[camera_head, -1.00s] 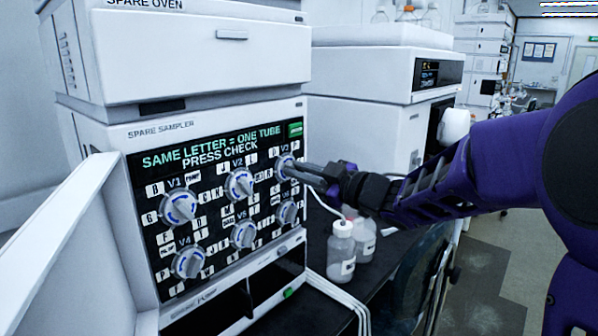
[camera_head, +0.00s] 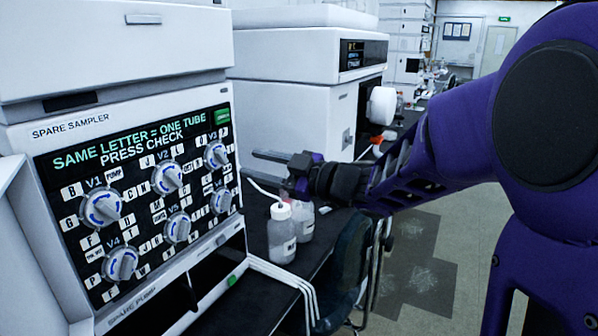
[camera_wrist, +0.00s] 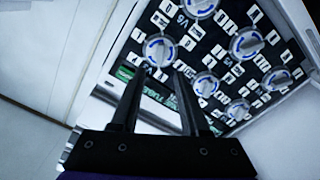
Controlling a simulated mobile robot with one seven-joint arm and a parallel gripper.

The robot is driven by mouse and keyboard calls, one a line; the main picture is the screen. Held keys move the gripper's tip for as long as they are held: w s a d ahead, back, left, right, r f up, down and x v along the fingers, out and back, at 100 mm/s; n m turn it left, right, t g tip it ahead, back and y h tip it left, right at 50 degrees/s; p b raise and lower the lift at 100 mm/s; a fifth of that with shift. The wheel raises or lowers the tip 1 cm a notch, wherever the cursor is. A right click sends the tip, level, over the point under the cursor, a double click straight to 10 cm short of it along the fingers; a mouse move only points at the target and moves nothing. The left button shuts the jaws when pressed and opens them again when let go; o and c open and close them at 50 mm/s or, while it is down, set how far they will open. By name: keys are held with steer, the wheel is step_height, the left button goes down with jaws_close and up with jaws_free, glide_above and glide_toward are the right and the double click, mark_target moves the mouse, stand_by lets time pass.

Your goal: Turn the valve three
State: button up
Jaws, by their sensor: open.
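Valve three (camera_head: 216,155) is a round white knob with blue arc markings, at the right end of the upper row on the spare sampler's black panel (camera_head: 150,205). In the wrist view valve three (camera_wrist: 160,49) lies just beyond the fingertips. My gripper (camera_head: 268,156) is to the right of valve three in the head view, apart from it, with its fingers pointing left. In the wrist view my gripper (camera_wrist: 158,72) has its two dark fingers spread with nothing between them.
Valves V1 (camera_head: 101,208), V2 (camera_head: 167,177), V4 (camera_head: 120,264) and V5 (camera_head: 176,227) share the panel. A green button (camera_head: 222,117) sits above valve three. Bottles (camera_head: 282,235) with tubing stand below my gripper. Another white instrument (camera_head: 300,115) stands behind.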

steer(key=v, duration=1)
steer(key=shift+p, duration=0.3)
